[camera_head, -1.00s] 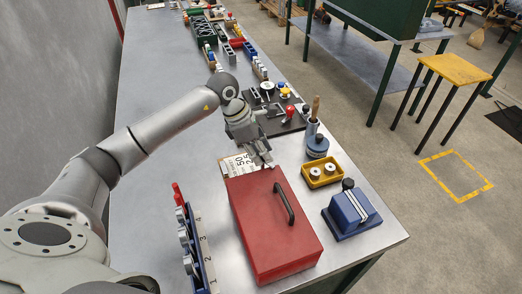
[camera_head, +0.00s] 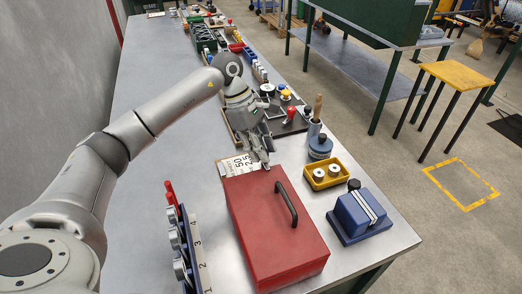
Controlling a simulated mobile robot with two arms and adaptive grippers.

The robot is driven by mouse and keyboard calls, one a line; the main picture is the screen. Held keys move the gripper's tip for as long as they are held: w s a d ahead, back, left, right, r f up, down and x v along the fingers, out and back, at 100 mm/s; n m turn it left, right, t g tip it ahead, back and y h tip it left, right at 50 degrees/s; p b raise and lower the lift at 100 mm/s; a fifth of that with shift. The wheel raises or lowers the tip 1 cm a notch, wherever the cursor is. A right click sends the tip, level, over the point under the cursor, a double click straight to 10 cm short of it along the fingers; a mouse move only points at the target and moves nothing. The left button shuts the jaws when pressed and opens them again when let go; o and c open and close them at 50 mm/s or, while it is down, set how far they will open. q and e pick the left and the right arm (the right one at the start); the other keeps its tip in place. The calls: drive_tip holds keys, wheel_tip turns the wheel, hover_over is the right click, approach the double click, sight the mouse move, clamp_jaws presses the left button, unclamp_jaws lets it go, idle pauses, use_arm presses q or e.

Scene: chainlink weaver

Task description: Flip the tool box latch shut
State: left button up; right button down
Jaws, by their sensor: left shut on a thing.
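The red tool box (camera_head: 269,236) stands closed on the metal bench, with a black handle (camera_head: 287,204) on its lid. My left gripper (camera_head: 265,164) points down at the box's far edge, beside the number card. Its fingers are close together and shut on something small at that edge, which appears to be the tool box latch. The latch itself is hidden by the fingers and the box edge, so its angle cannot be told. My right gripper is out of view.
A number card (camera_head: 235,167) lies behind the box. A yellow tray (camera_head: 327,174) and a blue block-shaped device (camera_head: 358,213) stand to its right. A blue rack (camera_head: 187,249) stands to its left. Bare bench (camera_head: 172,128) lies farther left.

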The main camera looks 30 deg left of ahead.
use_arm(q)
drive_tip(key=o, duration=1)
drive_tip(key=v, duration=1.2)
